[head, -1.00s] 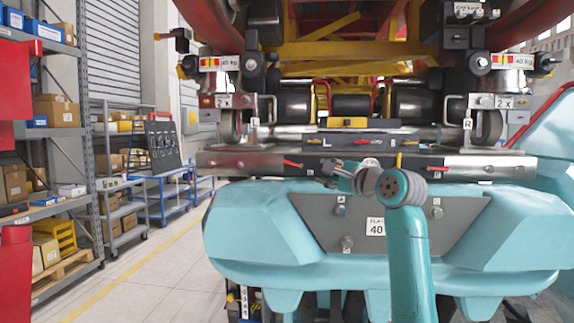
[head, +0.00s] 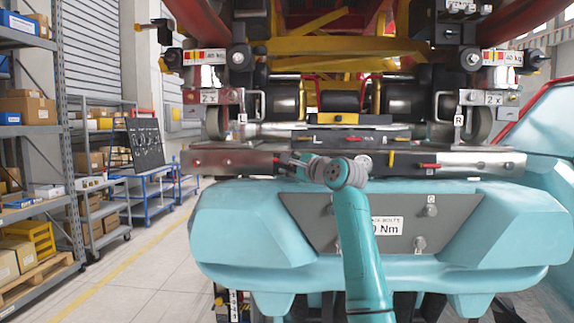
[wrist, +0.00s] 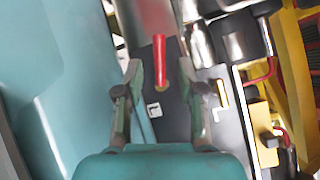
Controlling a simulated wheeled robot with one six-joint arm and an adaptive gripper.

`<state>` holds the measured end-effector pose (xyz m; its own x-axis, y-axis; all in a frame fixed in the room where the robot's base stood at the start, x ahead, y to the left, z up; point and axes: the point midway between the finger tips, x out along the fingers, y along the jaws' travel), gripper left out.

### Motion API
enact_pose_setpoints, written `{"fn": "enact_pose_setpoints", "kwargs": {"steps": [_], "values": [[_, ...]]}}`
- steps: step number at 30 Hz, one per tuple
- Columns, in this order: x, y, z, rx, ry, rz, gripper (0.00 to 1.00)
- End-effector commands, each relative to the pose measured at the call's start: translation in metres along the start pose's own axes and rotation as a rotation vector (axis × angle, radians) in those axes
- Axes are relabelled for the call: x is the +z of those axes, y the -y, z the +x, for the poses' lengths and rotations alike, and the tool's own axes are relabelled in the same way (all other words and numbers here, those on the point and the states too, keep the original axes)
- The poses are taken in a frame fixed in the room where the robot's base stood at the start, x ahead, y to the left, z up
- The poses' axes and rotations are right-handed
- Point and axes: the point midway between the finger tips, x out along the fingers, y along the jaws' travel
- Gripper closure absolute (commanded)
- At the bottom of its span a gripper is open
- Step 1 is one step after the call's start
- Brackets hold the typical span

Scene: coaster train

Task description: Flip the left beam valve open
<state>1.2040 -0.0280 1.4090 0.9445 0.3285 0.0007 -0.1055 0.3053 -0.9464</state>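The left beam valve shows as a red lever handle (head: 277,160) on the left part of the metal beam (head: 225,161); most of it is hidden behind my gripper in the head view. In the wrist view the red handle (wrist: 160,60) runs along the picture's upright direction, with its lower end at a brassy fitting on the dark beam face. My gripper (wrist: 160,78) is open, with one finger on each side of the handle and visible gaps to both. In the head view my gripper (head: 298,160) is small and partly hidden by my wrist. I cannot tell its depth from the handle.
A second red lever (head: 429,166) sits on the beam's right part. The teal train body (head: 250,225) bulges just below the beam. Plates, wheels and a yellow block (head: 342,119) lie above and behind. Shelving (head: 62,150) stands left, with clear floor between.

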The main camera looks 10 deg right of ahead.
Motion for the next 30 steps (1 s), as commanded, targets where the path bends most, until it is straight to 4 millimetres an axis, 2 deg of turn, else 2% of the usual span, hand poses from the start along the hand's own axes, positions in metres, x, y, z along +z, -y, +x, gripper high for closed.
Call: {"fn": "enact_pose_setpoints", "kwargs": {"steps": [6, 14, 19, 26, 30], "values": [[-0.0003, -0.0002, 0.0108, 0.000, -0.001, 0.000, 0.61], [-0.0004, -0.0003, 0.0114, 0.000, -0.001, 0.000, 0.61], [-0.0004, -0.0004, 0.0113, 0.001, -0.001, 0.000, 1.00], [0.0000, -0.0001, 0.0114, 0.010, -0.004, -0.013, 1.00], [0.0006, -0.0006, 0.0117, 0.073, -0.025, -0.102, 1.00]]}}
